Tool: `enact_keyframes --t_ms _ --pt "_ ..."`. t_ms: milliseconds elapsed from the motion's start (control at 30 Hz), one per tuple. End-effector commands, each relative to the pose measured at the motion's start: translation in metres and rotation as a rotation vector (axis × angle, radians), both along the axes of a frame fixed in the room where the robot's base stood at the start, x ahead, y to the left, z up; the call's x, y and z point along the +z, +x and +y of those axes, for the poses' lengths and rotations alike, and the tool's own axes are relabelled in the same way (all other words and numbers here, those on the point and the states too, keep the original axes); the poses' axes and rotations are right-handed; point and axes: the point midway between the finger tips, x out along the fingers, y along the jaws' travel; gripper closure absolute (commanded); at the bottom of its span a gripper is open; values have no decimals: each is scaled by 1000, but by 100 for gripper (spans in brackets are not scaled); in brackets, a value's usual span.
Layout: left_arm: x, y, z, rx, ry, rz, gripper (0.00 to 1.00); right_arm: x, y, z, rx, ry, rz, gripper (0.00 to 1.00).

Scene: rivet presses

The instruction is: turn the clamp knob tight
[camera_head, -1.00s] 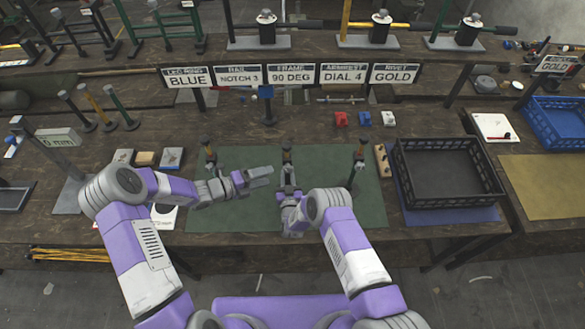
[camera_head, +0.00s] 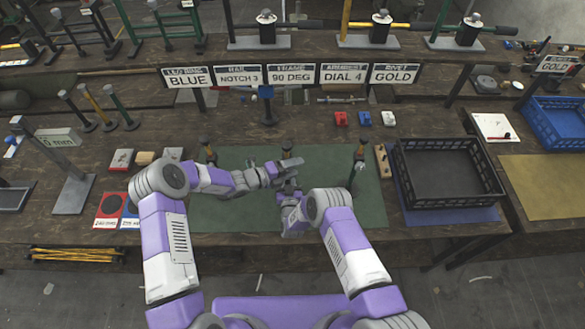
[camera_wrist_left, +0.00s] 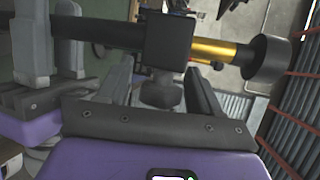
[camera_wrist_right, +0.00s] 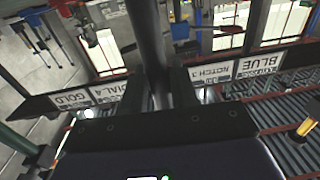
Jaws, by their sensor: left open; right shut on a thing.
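The clamp knob (camera_wrist_left: 161,92) is a dark knob under a black clamp block (camera_wrist_left: 168,40) in the left wrist view. The block sits on a post with a black length on one side and a gold length (camera_wrist_left: 215,50) on the other. My left gripper (camera_head: 289,168) is open, with its fingers on either side of the knob; contact cannot be told. My right gripper (camera_head: 290,194) is shut on the black post (camera_wrist_right: 150,45), close by my left gripper. In the head view the grippers hide the knob.
A green mat (camera_head: 230,210) lies below my grippers, with upright posts (camera_head: 359,155) at its back edge. A black crate (camera_head: 447,200) stands to the right. Red and blue cards (camera_head: 109,210) lie to the left. Signs (camera_head: 292,74) stand behind.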

Motion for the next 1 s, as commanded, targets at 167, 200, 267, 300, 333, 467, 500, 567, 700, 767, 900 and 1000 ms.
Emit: enact_keyframes --t_ms 167,200,267,300,333,467,500,567,700,767,900,1000 --pt "0 0 0 0 0 0 58 1 1 0 -1 0 -3 100" --pt "0 0 0 0 0 0 65 1 1 0 -1 0 -3 100" --pt "0 0 0 0 0 0 74 1 1 0 -1 0 -3 100" --pt "0 0 0 0 0 0 80 1 1 0 -1 0 -3 100" --pt "0 0 0 0 0 -1 85 1 1 0 -1 0 -3 100" --pt "0 0 0 0 12 -1 87 1 1 0 -1 0 -3 100" --pt "0 0 0 0 28 0 87 1 1 0 -1 0 -3 100" --pt "0 0 0 -1 65 1 87 1 1 0 -1 0 -3 100" --pt "-1 0 0 -2 195 8 87 1 1 0 0 0 -3 100" --pt "-2 0 1 -2 253 12 87 1 1 0 0 0 -3 100" --pt "-5 0 2 -1 361 19 87 1 0 0 0 0 -3 100" --pt "-6 0 3 -1 403 22 87 1 0 0 0 0 -3 100"
